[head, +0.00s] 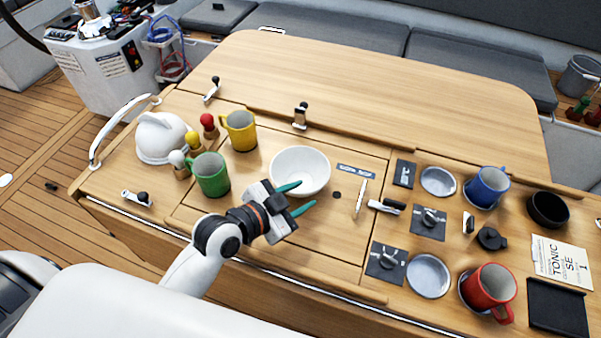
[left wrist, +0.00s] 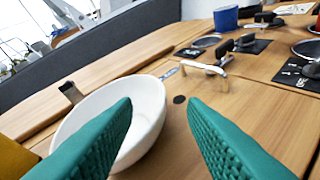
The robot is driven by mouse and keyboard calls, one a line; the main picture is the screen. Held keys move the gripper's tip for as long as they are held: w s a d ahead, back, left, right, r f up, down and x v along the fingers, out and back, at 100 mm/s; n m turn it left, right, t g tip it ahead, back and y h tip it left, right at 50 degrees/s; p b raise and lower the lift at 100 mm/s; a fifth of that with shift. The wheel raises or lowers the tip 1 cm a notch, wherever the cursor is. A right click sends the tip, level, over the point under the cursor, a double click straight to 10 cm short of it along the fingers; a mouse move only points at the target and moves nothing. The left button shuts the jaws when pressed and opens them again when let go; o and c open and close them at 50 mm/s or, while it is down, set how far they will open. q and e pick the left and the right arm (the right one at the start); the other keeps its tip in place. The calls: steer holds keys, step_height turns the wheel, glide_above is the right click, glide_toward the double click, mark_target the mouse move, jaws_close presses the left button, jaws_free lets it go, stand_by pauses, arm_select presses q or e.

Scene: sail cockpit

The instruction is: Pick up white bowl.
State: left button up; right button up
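The white bowl (head: 300,171) sits upright on the wooden table, left of its middle. My left gripper (head: 301,198) is open, with teal fingers at the bowl's near side. In the left wrist view the bowl (left wrist: 150,112) shows between and behind the two fingers (left wrist: 160,120), its right rim in the gap. The left finger covers part of the bowl; the right finger is outside it, over bare wood. I cannot tell whether a finger touches the bowl. My right gripper is not in view.
A green mug (head: 210,175) and a yellow mug (head: 240,131) stand left of the bowl. A metal handle (head: 361,197) lies to its right. Further right are a blue mug (head: 487,187), a red mug (head: 489,289) and knob panels.

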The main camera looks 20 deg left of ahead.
mark_target(313, 192)
arm_select(q)
steer(key=p+x, duration=0.2)
steer(key=x, duration=0.2)
steer(key=shift+d+f, duration=0.1)
steer(key=shift+d, duration=0.1)
steer(key=shift+w+d+f, duration=0.25)
steer(key=shift+w+f, duration=0.1)
steer(key=shift+w, duration=0.1)
jaws_close()
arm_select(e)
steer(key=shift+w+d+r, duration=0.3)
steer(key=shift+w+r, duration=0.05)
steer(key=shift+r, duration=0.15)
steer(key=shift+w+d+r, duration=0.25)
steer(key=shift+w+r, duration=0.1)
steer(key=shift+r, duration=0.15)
arm_select(q)
steer(key=shift+r, duration=0.1)
